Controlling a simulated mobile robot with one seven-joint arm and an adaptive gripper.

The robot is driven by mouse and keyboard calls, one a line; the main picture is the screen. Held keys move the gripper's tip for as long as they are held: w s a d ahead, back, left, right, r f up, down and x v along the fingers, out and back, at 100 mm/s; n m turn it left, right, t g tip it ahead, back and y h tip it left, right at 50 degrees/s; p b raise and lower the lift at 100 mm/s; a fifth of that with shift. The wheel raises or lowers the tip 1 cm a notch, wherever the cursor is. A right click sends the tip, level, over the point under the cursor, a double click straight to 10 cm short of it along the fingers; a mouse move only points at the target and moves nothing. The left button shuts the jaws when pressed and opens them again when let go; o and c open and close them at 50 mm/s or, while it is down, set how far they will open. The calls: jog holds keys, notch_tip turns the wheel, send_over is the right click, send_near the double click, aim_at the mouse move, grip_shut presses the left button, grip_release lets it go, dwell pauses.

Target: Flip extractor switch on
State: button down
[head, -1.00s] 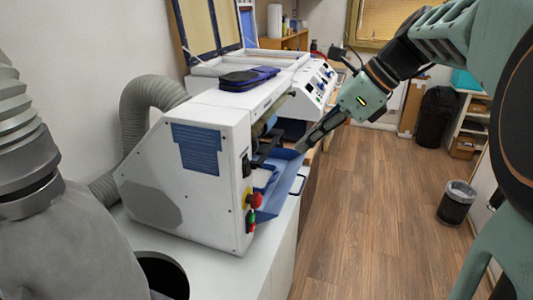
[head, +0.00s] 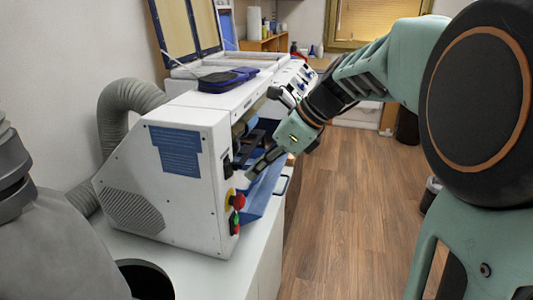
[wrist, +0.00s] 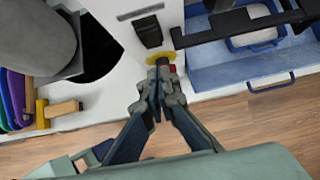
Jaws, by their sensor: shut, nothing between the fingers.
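A black switch (head: 227,166) sits on the front edge of the white machine (head: 195,205). It also shows in the wrist view (wrist: 147,32), above and left of my fingertips. I cannot tell whether it is on or off, and no label is readable. My gripper (head: 250,176) is shut and empty, its fingertips just right of the switch in the head view, apart from it as far as I can tell. In the wrist view, my fingertips (wrist: 160,72) partly cover the red stop button on its yellow plate (wrist: 177,57).
The red button (head: 238,201) and a green button (head: 235,218) are below the switch. A blue tray (head: 262,196) is beside my gripper. A grey hose (head: 118,110) stands behind the machine.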

aim_at(232, 172)
jog(key=shift+w+a, duration=0.3)
jog(key=shift+a, duration=0.45)
jog(key=shift+w+a, duration=0.25)
jog(key=shift+a, duration=0.45)
jog(key=shift+p, duration=0.3)
jog(key=shift+a+p, duration=0.2)
jog(key=shift+p, duration=0.1)
jog(key=shift+f, duration=0.15)
jog(key=shift+r+p, duration=0.9)
jog(key=shift+d, duration=0.1)
